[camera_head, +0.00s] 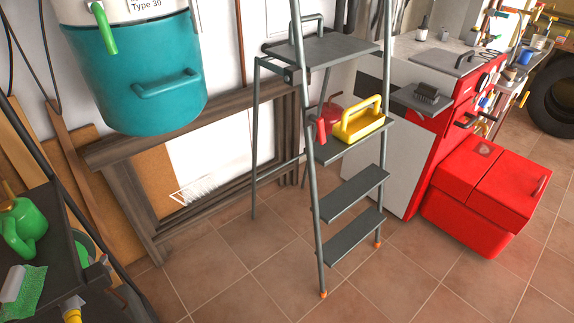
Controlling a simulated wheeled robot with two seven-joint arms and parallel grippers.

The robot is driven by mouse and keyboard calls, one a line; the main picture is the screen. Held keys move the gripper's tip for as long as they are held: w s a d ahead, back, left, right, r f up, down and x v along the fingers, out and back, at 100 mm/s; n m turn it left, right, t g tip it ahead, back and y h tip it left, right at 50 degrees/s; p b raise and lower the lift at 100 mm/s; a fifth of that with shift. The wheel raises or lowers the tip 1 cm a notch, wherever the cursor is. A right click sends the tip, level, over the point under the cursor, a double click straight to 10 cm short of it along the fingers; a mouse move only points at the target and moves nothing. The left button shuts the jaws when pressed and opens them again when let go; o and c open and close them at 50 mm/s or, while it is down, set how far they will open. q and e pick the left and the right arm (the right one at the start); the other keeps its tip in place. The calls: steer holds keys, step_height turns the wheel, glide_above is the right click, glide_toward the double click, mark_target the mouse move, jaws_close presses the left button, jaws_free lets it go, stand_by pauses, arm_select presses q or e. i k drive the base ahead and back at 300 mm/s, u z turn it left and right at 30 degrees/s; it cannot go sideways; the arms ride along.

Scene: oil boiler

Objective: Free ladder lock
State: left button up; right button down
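A grey step ladder (350,193) stands upright and unfolded on the tiled floor in the middle of the view. It has dark flat steps, a dark top platform (322,49) and orange feet. A yellow tool carrier (360,122) sits on an upper step. A small red part (321,131) shows beside the carrier at the ladder's left rail; I cannot tell whether it is the lock. A dark bracket (290,75) shows under the platform's left edge. Neither of my grippers is in view.
A teal tank (140,75) hangs at the upper left. A dark shelf (70,225) with a green watering can (22,228) stands at the left edge. A red box (485,195) and a red-fronted workbench (440,145) are at right. Floor in front of the ladder is clear.

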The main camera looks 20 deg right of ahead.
mark_target(318, 121)
steer(key=z, duration=1.25)
steer(key=i, duration=1.05)
steer(key=z, duration=0.15)
